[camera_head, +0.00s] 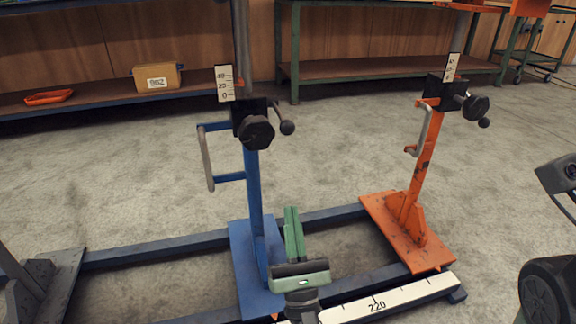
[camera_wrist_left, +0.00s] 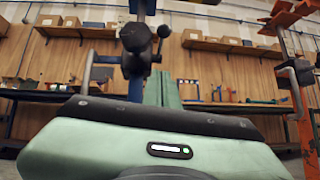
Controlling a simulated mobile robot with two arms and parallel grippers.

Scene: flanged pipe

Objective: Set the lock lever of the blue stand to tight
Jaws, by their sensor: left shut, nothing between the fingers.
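The blue stand (camera_head: 252,190) stands upright on its blue foot plate. Its black clamp head carries a large dark knob (camera_head: 256,133) and a lock lever with a black ball end (camera_head: 287,127) on the right side.
A blue-and-grey handle (camera_head: 207,158) sticks out left of the blue post. An orange stand (camera_head: 416,185) with its own knob and lever is at the right. Dark rails and a ruled white strip (camera_head: 395,298) run low in front. Shelves line the back, with open floor before them.

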